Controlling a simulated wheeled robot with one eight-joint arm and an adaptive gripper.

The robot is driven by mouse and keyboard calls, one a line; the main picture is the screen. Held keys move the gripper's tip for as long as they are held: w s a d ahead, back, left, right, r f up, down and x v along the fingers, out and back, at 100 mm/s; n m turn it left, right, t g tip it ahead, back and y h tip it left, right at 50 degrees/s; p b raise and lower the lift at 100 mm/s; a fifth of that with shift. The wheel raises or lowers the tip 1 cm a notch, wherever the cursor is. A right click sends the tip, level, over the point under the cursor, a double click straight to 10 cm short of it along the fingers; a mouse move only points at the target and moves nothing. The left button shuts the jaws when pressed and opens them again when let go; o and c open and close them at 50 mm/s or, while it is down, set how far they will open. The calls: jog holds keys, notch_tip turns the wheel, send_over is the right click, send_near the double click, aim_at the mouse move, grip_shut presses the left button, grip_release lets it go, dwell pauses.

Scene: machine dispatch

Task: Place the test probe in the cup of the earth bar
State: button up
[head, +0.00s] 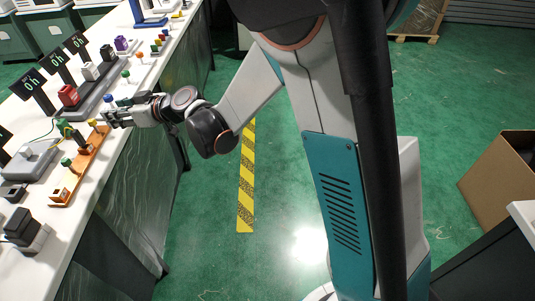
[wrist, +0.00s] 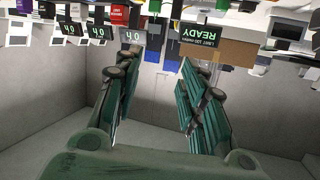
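The orange bar (head: 83,170), which looks like the earth bar, lies along the white table's edge in the head view. A yellow-topped piece (head: 93,123) is at its far end, a green knob (head: 66,162) is beside it, and a square socket-like piece (head: 60,194) sits at its near end. A green piece (head: 63,126) with a thin cable stands behind the bar; I cannot tell whether it is the test probe. My gripper (head: 108,118) is by the bar's far end. In the wrist view my gripper (wrist: 156,70) has its green fingers apart, with nothing visible held between them.
The table (head: 150,75) holds several small coloured parts, a red block (head: 68,95) and black display signs (head: 33,84). A black block (head: 20,227) stands at the near end. A cardboard box (head: 500,175) is on the floor at right. Green floor with yellow tape (head: 246,190) is clear beside the table.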

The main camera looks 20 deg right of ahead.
jog(key=s+d+r+m+g+h, duration=0.1)
jog(key=s+d+r+m+h, duration=0.15)
jog(key=s+d, duration=0.5)
jog(key=s+d+r+m+h, duration=0.1)
jog(key=s+d+r+h, duration=0.2)
jog(key=s+d, duration=0.45)
jog(key=s+d+f+m+h, duration=0.2)
jog(key=s+d+h, duration=0.1)
jog(key=s+d, duration=0.5)
jog(key=s+d+f+m+g+h, duration=0.1)
jog(key=s+d+f+m+h, duration=0.1)
jog(key=s+d, duration=0.6)
jog(key=shift+s+d+f+m+g+h, duration=0.25)
jog(key=shift+s+d+m+h, duration=0.2)
jog(key=shift+s+m, duration=0.3)
jog(key=shift+a, duration=0.1)
